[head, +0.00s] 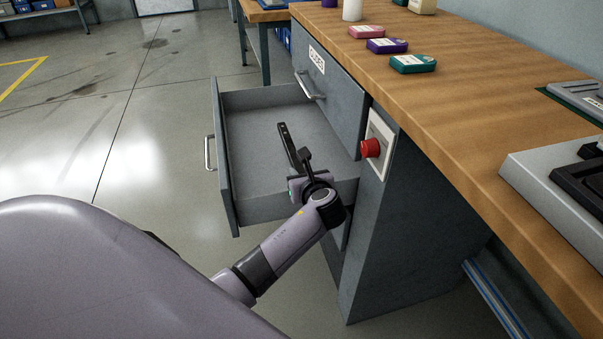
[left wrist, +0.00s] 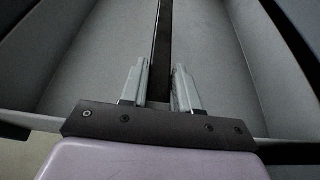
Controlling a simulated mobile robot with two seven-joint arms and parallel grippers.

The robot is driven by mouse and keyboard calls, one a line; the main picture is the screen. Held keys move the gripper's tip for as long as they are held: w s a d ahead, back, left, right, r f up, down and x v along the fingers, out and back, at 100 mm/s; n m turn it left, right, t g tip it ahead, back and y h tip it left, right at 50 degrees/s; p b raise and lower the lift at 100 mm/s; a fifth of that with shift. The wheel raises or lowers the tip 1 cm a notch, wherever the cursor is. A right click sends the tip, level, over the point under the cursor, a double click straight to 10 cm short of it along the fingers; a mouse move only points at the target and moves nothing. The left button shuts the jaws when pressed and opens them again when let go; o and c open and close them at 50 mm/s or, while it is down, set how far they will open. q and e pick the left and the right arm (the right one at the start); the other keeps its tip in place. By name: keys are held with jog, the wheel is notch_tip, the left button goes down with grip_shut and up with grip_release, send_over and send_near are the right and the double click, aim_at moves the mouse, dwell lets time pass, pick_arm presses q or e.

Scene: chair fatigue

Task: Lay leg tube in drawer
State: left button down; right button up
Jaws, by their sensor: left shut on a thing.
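The dark, narrow leg tube (head: 287,145) slants up and away from my left gripper (head: 302,177) in the head view, over the open drawer. The grey drawer (head: 255,207) is pulled out to the left of the cabinet, and its bare floor shows around the tube. In the left wrist view the tube (left wrist: 162,45) runs between the two pale fingers of my left gripper (left wrist: 160,78), which is shut on it. I cannot tell whether the tube touches the drawer floor. My right gripper is not in view.
The wooden worktop (head: 470,110) lies above and right of the drawer. A closed upper drawer (head: 335,95) overhangs its back part. A red button (head: 371,148) sticks out of the cabinet front. Several small coloured boxes stand on the worktop. The floor left of the drawer is clear.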

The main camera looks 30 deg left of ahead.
pick_arm(q)
jog(key=c, duration=0.8)
grip_release()
jog(key=shift+s+f, duration=0.25)
jog(key=shift+f, duration=0.45)
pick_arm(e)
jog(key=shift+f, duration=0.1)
pick_arm(q)
jog(key=shift+r, duration=0.4)
jog(key=v, duration=0.1)
jog(key=p+v, duration=0.1)
jog(key=v, duration=0.1)
jog(key=shift+w+r, duration=0.1)
jog(key=shift+r, duration=0.25)
jog(key=p+v, duration=0.2)
jog(key=v, duration=0.7)
jog(key=shift+w+r+p, duration=0.15)
jog(key=shift+p, duration=0.15)
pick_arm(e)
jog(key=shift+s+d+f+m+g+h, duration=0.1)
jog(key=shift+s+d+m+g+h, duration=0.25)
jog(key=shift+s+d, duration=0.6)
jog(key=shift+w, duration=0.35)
